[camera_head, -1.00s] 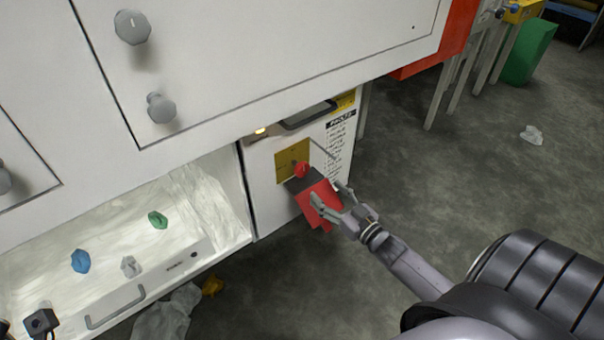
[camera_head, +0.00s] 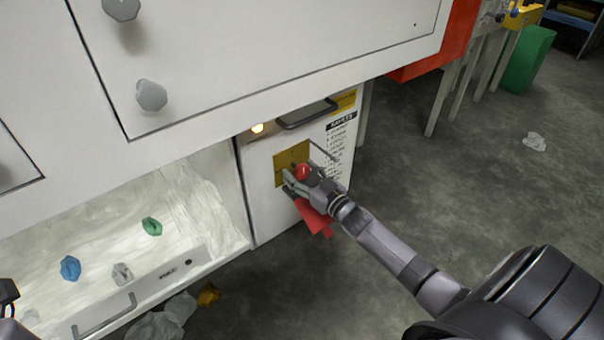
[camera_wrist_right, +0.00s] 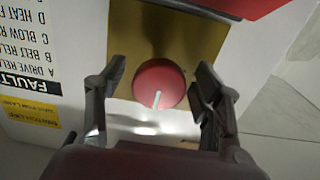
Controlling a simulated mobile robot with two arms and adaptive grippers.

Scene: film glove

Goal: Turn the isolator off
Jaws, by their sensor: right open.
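The isolator is a round red knob (camera_head: 302,172) on a yellow plate (camera_head: 281,163) on the front of a white cabinet. In the right wrist view the red knob (camera_wrist_right: 159,84) carries a pale pointer line, and the yellow plate (camera_wrist_right: 150,35) lies behind it. My right gripper (camera_head: 291,181) is at the plate in the head view. In the wrist view my right gripper (camera_wrist_right: 155,85) is open, with one finger on each side of the knob and gaps showing. A red hanging piece (camera_head: 314,217) shows below the gripper.
An open white drawer (camera_head: 186,262) with crumpled coloured pieces stands at left. Open floor (camera_head: 430,190) lies to the right.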

